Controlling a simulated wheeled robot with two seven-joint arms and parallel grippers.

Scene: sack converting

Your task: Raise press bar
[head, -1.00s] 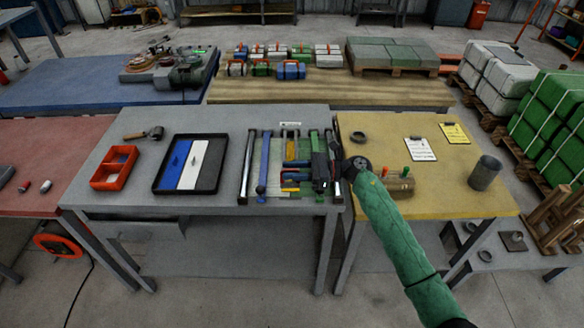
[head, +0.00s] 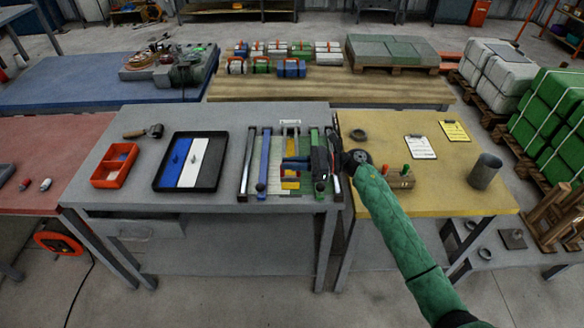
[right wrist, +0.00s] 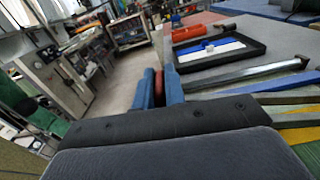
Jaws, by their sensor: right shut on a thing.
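The press fixture stands at the front right of the grey table, with a blue bar (head: 263,160), a green bar (head: 318,165) and yellow parts (head: 290,184) between them. My right gripper (head: 290,163) reaches over it from the right, its blue fingers pointing left above the yellow parts. In the right wrist view the fingers (right wrist: 160,88) are shut on a narrow red piece (right wrist: 158,82). Which part of the press bar this is, and what it joins, I cannot tell; the gripper and fingers hide it. The blue bar also shows in the right wrist view (right wrist: 255,83). My left gripper is out of view.
A black tray (head: 217,172) with blue and white panels, an orange bin (head: 97,179) and a hammer (head: 153,131) lie left on the grey table. The yellow table (head: 430,195) at right holds a grey cup (head: 485,171) and a wooden block (head: 402,181).

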